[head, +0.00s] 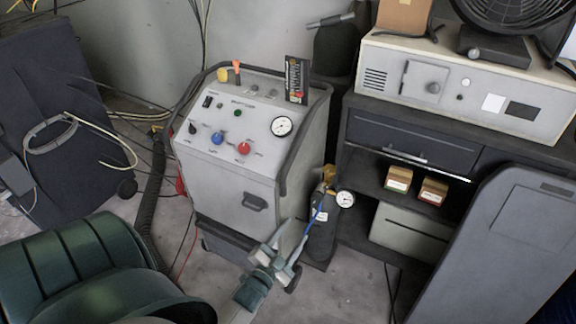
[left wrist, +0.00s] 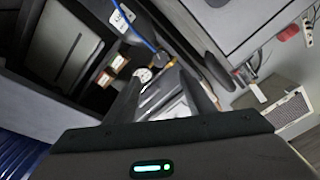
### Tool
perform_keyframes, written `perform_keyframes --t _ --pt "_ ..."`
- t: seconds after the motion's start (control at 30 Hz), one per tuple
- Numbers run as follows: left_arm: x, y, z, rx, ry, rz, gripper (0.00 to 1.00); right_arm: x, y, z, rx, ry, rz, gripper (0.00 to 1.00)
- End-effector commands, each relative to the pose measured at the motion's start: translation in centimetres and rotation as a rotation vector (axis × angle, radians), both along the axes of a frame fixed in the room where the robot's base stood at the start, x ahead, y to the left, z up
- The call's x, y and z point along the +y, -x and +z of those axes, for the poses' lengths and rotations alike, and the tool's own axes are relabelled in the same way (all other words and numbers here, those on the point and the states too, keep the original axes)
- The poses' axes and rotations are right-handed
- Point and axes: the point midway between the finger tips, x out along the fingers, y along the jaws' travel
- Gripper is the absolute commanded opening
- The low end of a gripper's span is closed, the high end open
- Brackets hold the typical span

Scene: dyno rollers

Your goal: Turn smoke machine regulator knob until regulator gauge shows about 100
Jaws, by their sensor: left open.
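The smoke machine (head: 235,150) is a pale grey wheeled cabinet with a blue knob, a red knob and a round panel gauge (head: 281,126). A dark gas bottle (head: 322,228) stands upright beside its right side. The brass regulator (head: 329,173) sits on the bottle's top, and the white regulator gauge (head: 345,199) hangs at its right. The gauge also shows in the left wrist view (left wrist: 143,75); its reading is too small to tell. My left gripper (head: 287,240) is open and empty, low and left of the bottle, apart from the regulator. My right gripper is not in view.
A dark workbench (head: 400,135) stands right of the machine, with small boxes (head: 399,179) on its shelf. A large grey panel (head: 500,250) leans at the right. A blue hose (head: 313,215) runs by the bottle. Bare floor shows below the bottle.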

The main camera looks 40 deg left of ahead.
Motion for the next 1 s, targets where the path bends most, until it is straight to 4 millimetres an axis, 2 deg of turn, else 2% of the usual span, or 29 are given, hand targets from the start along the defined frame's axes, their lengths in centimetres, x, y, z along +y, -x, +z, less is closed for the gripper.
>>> perform_keyframes --t 0.1,0.3,0.87,1.0 --pt "-0.3 1.5 -0.1 0.000 0.000 0.000 0.49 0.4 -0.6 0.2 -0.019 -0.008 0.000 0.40" --pt "-0.5 2.4 0.1 -0.001 0.001 -0.001 0.49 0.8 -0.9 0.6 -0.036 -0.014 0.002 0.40" --pt "-0.5 2.5 0.0 0.000 0.000 0.000 0.49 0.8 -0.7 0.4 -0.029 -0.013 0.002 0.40" --pt "-0.7 2.5 -0.5 0.011 0.010 -0.003 0.49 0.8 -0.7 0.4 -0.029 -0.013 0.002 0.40"
